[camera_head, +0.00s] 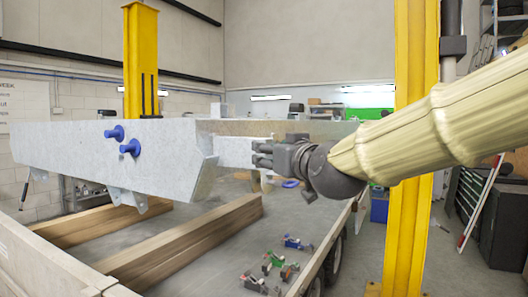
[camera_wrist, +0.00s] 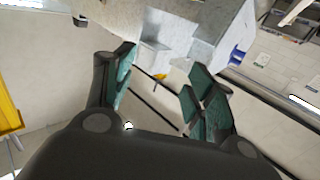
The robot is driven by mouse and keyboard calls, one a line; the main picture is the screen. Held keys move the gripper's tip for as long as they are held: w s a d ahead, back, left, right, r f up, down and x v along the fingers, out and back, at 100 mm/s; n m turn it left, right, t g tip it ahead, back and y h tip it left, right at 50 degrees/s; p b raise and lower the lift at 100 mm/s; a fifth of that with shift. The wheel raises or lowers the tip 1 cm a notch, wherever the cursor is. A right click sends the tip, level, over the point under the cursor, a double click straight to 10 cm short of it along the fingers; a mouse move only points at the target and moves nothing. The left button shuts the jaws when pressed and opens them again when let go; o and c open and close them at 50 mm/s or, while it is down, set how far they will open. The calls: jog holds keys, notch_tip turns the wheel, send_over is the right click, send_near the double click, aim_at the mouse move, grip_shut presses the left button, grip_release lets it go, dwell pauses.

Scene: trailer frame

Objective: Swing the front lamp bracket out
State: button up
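The trailer frame is a grey galvanised beam (camera_head: 105,155) with two blue knobs (camera_head: 130,147) on its side. A pale metal plate (camera_head: 234,146), which looks like the lamp bracket, sticks out to the right of the beam's near end. My gripper (camera_head: 260,154) is at the free end of this plate. In the wrist view my gripper (camera_wrist: 162,62) has its fingers spread apart. A pale bracket piece (camera_wrist: 152,56) with a small orange spot (camera_wrist: 160,76) shows beyond and between the fingertips. I cannot tell whether the fingers touch it.
Yellow posts (camera_head: 411,150) stand behind the frame, one close to my arm. Wooden beams (camera_head: 185,238) lie below the frame. Several small tools (camera_head: 272,262) lie on the surface below. A dark cabinet (camera_head: 500,215) is at the right.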

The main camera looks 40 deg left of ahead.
jog(key=v, duration=0.2)
jog(key=shift+s+d, duration=0.2)
jog(key=shift+d, duration=0.1)
jog(key=shift+w+f, duration=0.1)
dwell(0.3)
